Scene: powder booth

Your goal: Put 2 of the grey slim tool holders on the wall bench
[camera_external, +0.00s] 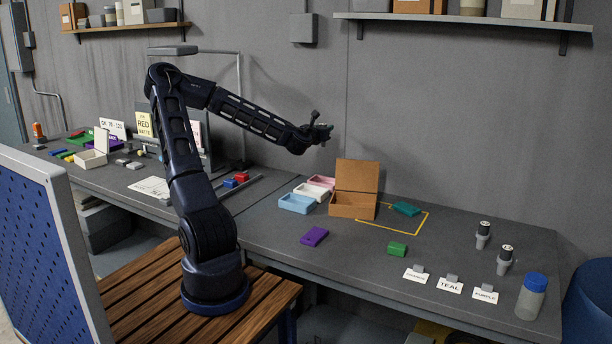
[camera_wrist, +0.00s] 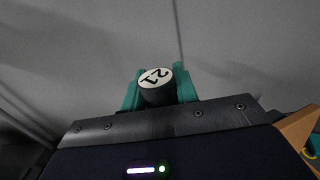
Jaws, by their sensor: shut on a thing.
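My gripper (camera_external: 321,132) is raised in front of the wall, above the grey bench along it (camera_external: 350,262). In the wrist view its teal fingers (camera_wrist: 160,90) are shut on a dark round tool holder (camera_wrist: 158,94) with a white numbered end. The held holder is too small to make out clearly in the external view, and its lower body is hidden in the wrist view. Two grey slim tool holders with dark, white-marked tops stand upright at the bench's right: one farther back (camera_external: 482,241), one nearer (camera_external: 503,266).
An open brown box (camera_external: 352,205) stands beside blue (camera_external: 297,203), white and pink trays. A teal block (camera_external: 406,208) lies by a yellow outline; purple (camera_external: 314,236) and green (camera_external: 397,249) blocks lie in front. Label cards (camera_external: 450,286) and a blue-capped jar (camera_external: 531,300) are at right. Shelves hang above.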

